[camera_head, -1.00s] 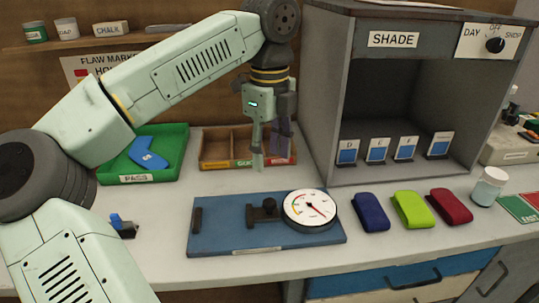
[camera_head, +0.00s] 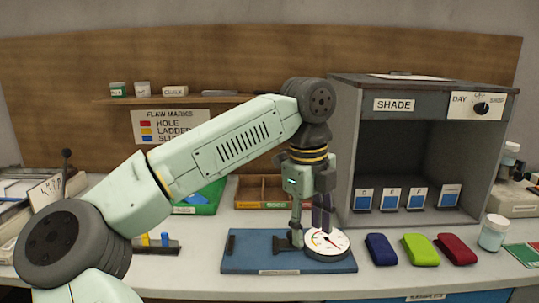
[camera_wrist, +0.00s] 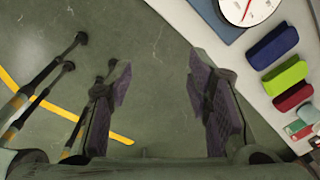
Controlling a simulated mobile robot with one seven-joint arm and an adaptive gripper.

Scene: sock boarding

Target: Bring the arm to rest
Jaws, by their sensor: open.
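My gripper (camera_head: 308,225) hangs pointing down in the head view, in front of the blue gauge board (camera_head: 240,263) and its white dial (camera_head: 322,246), covering part of them. In the wrist view my gripper (camera_wrist: 160,100) has its two purple-padded fingers wide apart with nothing between them. Green floor lies below the fingers there, and the bench edge runs down the right side. The dial also shows at the top right of the wrist view (camera_wrist: 245,8). My arm crosses the head view from lower left.
A shade cabinet (camera_head: 392,106) stands right of my gripper. Blue (camera_head: 381,249), lime (camera_head: 421,250) and red (camera_head: 457,250) blocks lie in front of it beside a white jar (camera_head: 493,233). A green tray (camera_head: 207,198) and a wooden divided box (camera_head: 262,189) stand behind my arm.

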